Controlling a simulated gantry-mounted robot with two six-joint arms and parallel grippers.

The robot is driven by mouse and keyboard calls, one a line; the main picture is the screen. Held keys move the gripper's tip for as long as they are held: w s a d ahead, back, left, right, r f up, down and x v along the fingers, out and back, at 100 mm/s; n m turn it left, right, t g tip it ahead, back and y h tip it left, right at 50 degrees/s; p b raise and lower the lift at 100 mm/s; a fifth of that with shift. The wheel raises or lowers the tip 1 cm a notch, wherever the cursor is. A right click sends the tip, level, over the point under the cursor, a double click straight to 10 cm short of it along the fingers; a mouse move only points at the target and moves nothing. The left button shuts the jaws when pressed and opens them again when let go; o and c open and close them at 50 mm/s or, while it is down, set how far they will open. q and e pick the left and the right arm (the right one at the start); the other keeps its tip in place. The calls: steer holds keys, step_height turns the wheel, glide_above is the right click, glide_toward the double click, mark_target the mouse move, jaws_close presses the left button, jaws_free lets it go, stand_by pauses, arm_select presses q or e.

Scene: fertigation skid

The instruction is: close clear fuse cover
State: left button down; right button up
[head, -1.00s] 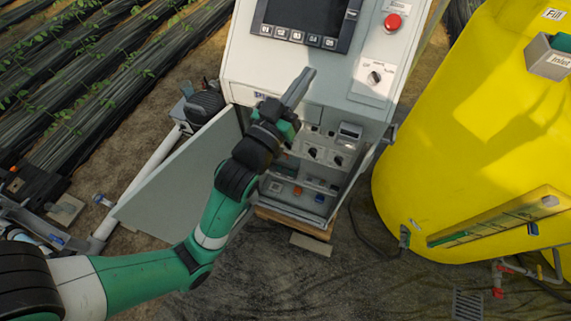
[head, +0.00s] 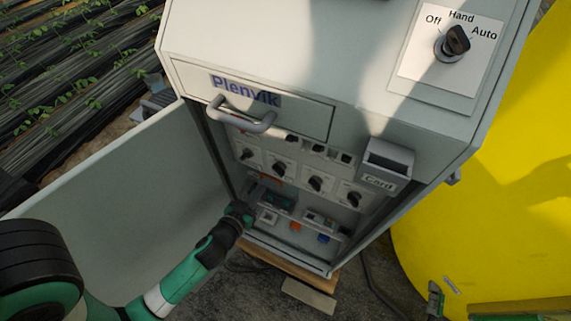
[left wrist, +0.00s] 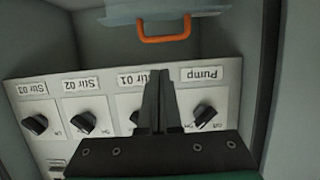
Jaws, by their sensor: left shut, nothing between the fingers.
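The fuse cover shows as a pale, bluish see-through flap (left wrist: 205,14) at the top of the left wrist view, with an orange handle (left wrist: 165,38) on its edge. In the head view the handle is a small orange strip (head: 272,182) below the left knobs; the clear flap itself is hard to make out there, and I cannot tell its exact angle. My left gripper (head: 254,190) is inside the cabinet, close to the handle. In the left wrist view its fingers (left wrist: 161,75) are together and empty, pointing toward the handle but apart from it. My right gripper is not in view.
The grey cabinet (head: 290,60) has its door (head: 130,190) swung open at left. A drawer handle (head: 240,116) and card holder (head: 388,165) jut out above the opening. Several knobs (head: 315,184) line the panel. A yellow tank (head: 500,210) stands at right.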

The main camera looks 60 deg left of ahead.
mark_target(272, 179)
arm_select(q)
steer(key=x, duration=0.4)
steer(key=f+x, duration=0.1)
steer(key=x, duration=0.4)
steer(key=shift+a+f+b, duration=0.15)
steer(key=shift+f+b, duration=0.1)
steer(key=shift+b, duration=0.15)
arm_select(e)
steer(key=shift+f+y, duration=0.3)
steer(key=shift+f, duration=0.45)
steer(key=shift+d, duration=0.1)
